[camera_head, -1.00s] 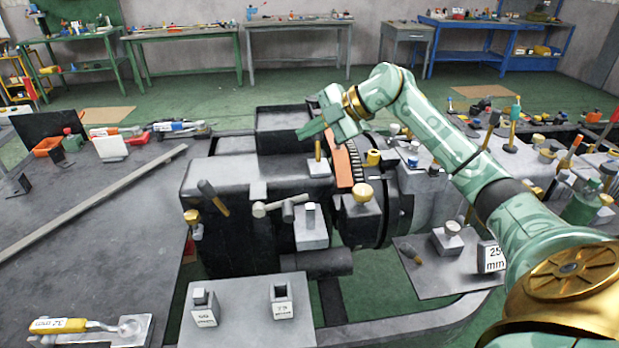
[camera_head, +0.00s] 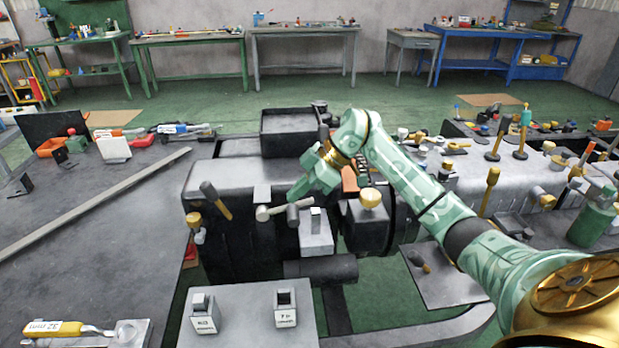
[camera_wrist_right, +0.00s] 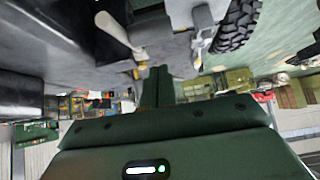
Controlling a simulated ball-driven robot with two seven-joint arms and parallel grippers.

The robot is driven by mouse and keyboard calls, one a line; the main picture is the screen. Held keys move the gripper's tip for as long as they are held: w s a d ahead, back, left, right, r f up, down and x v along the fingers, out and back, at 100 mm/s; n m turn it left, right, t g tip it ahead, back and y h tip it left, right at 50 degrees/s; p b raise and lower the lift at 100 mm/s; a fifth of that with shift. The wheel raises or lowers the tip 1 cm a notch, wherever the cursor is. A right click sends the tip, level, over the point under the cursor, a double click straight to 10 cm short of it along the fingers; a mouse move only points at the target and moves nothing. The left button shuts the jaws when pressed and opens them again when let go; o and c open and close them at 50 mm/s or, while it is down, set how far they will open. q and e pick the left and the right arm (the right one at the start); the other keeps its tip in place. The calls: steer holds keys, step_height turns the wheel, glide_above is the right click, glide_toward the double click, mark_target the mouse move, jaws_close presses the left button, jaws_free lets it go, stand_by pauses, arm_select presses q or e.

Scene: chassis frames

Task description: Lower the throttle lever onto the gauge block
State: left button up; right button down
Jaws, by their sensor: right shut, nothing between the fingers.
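A short grey lever with a pale rounded end (camera_head: 263,214) sticks out about level from a dark grey hub (camera_head: 293,215) on the machine front; I take it for the throttle lever. My right gripper (camera_head: 294,194) is shut and empty, just above the lever in the head view; contact cannot be told. My left gripper is not in view.
A light grey block (camera_head: 316,240) with an upright tab sits right of the hub. The bench (camera_head: 90,220) at left carries a long bar.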

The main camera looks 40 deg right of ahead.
mark_target(297, 213)
steer(key=shift+s+d+f+b, duration=0.15)
steer(key=shift+f+b, duration=0.15)
steer(key=shift+f, duration=1.1)
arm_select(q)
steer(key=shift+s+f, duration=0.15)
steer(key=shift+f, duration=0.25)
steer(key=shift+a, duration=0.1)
arm_select(e)
steer(key=shift+s+d+f+t+y+p, duration=0.3)
steer(key=shift+f+y+p, duration=0.15)
steer(key=shift+f+y, duration=0.1)
steer(key=shift+d+f+t+y, duration=0.25)
steer(key=shift+f+t+y, duration=0.15)
steer(key=shift+f+y, duration=0.05)
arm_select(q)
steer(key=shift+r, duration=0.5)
